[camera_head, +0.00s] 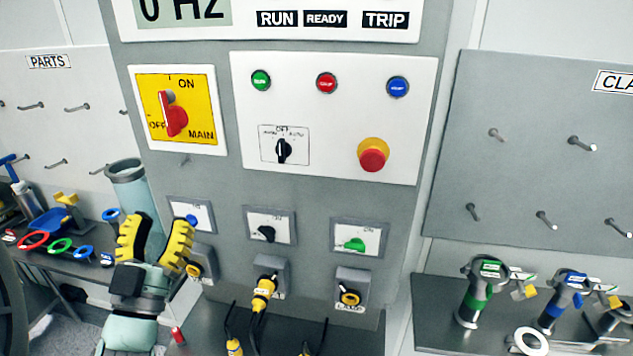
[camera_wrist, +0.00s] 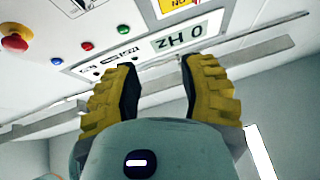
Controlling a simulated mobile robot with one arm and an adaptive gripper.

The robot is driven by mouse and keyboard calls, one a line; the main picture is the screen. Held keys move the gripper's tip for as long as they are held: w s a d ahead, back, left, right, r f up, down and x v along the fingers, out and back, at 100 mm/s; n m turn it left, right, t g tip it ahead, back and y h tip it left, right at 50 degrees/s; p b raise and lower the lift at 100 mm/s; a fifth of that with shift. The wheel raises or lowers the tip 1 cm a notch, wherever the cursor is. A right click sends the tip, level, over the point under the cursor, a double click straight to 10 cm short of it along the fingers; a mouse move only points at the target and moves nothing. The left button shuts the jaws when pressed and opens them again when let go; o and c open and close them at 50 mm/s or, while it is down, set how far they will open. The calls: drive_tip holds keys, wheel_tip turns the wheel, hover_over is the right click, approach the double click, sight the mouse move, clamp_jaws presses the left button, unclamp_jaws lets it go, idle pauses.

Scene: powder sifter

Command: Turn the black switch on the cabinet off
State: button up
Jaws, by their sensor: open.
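The lower black switch (camera_head: 266,233) sits on a small grey box in the cabinet's lower row, between a blue switch (camera_head: 192,220) and a green switch (camera_head: 355,244). Its knob lies roughly sideways; its markings are too small to read surely. Another black selector (camera_head: 284,150), marked OFF at its top, stands near upright on the white panel above. My gripper (camera_head: 160,226) is open and empty, left of the lower black switch and apart from it, close to the blue one. In the wrist view my gripper (camera_wrist: 158,75) shows its spread yellow fingers, with neither black switch clearly visible.
A red main switch (camera_head: 172,115) and a red emergency button (camera_head: 373,156) project from the cabinet. Yellow plugs and sockets (camera_head: 264,292) with black cables sit below the lower switches. A dark bench (camera_head: 440,310) with valves stands right; a tool table is left.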

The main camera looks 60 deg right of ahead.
drive_tip(key=shift+f, duration=0.1)
drive_tip(key=w+a+f+n+t+y+b, duration=0.2)
drive_tip(key=w+f+n+t+y+b, duration=0.45)
drive_tip(key=n+y, duration=0.2)
drive_tip(key=g+h+b, duration=0.4)
drive_tip(key=g+b, duration=0.8)
drive_tip(key=b, duration=0.2)
approach(266, 238)
drive_tip(key=shift+t, duration=0.25)
drive_tip(key=p+x, duration=0.4)
drive_tip(key=x, duration=0.4)
drive_tip(key=shift+s+d+p, duration=0.1)
drive_tip(key=shift+d+p, duration=0.15)
drive_tip(key=shift+p, duration=0.15)
drive_tip(key=shift+w+d+n, duration=0.25)
drive_tip(key=shift+w+d, duration=0.05)
drive_tip(key=shift+d, duration=0.35)
clamp_jaws()
